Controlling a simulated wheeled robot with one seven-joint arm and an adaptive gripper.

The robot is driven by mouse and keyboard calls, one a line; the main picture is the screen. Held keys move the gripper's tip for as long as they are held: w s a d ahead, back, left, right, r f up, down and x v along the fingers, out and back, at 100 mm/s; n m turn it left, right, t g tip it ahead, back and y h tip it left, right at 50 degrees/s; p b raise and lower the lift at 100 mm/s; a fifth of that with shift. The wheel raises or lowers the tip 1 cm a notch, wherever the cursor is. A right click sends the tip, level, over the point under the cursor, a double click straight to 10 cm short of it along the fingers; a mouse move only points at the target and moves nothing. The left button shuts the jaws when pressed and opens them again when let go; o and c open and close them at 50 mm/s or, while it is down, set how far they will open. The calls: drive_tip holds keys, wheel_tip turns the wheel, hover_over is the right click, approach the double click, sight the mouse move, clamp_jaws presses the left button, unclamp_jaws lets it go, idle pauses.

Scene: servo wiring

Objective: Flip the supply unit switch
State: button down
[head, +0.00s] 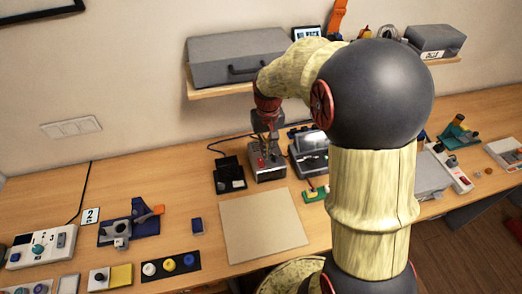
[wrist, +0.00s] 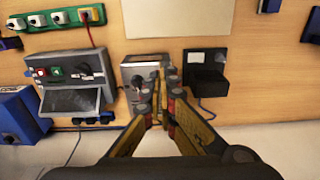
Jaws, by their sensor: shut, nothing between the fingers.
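A small grey metal box, which looks like the supply unit (head: 270,174), stands on the table below the wall shelf. It also shows in the wrist view (wrist: 131,73), with a dark switch lever (wrist: 137,82) on its top face. My gripper (head: 267,138) is over this box, its fingers pointing down. In the wrist view my gripper (wrist: 163,78) is shut and empty, its tips over the box's right part, just right of the lever. I cannot tell whether the tips touch the box. The fingers hide part of its top.
A black stand (wrist: 206,70) is right of the box in the wrist view. A grey device with a raised lid (wrist: 72,100) is on its left, beside a green socket strip (wrist: 56,19). A shelf with a grey case (head: 235,58) hangs above. A beige mat (head: 262,225) lies bare in front.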

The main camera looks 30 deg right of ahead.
sight(261, 158)
drive_tip(key=w+d+t, duration=0.1)
drive_tip(key=w+d, duration=0.1)
drive_tip(key=w, duration=0.5)
drive_tip(key=shift+d+r, duration=0.3)
drive_tip(key=shift+r, duration=0.1)
drive_tip(key=shift+s+f, duration=0.1)
drive_tip(key=f, duration=0.4)
drive_tip(key=w+f, duration=0.1)
drive_tip(key=f, duration=0.4)
drive_tip(key=f+b, duration=0.1)
drive_tip(key=f, duration=0.3)
drive_tip(key=shift+w+d+f, duration=0.2)
drive_tip(key=shift+w+f, duration=0.1)
drive_tip(key=shift+f, duration=0.05)
